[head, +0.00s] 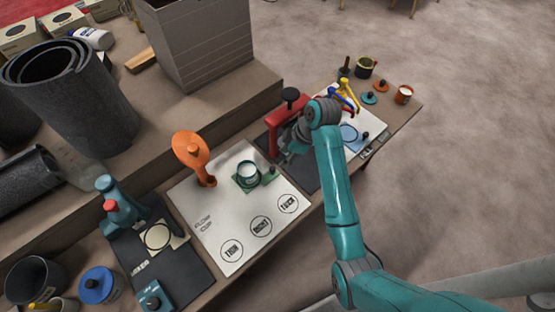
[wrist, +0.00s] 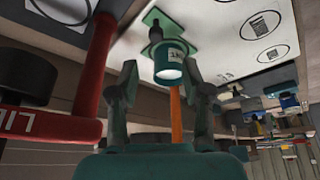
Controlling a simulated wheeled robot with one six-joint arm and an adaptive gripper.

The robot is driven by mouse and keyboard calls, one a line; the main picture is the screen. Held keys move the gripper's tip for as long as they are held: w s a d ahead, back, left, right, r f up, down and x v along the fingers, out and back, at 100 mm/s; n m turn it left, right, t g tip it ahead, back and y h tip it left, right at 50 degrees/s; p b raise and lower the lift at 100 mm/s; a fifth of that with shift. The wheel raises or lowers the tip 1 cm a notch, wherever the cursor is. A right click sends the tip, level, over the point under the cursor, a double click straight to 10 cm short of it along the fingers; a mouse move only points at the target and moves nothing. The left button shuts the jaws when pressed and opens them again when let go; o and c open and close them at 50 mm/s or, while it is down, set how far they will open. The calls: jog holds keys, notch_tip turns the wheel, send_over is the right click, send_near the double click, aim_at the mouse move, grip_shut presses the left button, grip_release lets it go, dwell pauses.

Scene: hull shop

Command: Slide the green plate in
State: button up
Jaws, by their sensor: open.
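The green plate (head: 268,183) lies flat on a white board (head: 215,215), with a dark green knob (head: 271,172) on it. A teal cup (head: 248,176) with a white top stands at the plate's left part and hides some of it. In the wrist view the green plate (wrist: 179,25), its dark knob (wrist: 155,31) and the teal cup (wrist: 170,62) show ahead of my gripper (wrist: 160,66). Its two fingers are apart with nothing held. In the head view my gripper (head: 288,147) is right of the plate, partly hidden by my arm, beside a red stand.
The red stand (head: 275,131) is close to my gripper. An orange stand (head: 191,150) rises left of the cup. A teal device (head: 119,207) stands farther left. Clamps and small pots (head: 403,94) crowd the bench's right end. The board's printed front area is clear.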

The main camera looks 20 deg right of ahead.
aim_at(273, 168)
jog(key=x, duration=1)
jog(key=shift+w+d, duration=0.15)
jog(key=shift+w, duration=0.1)
grip_shut()
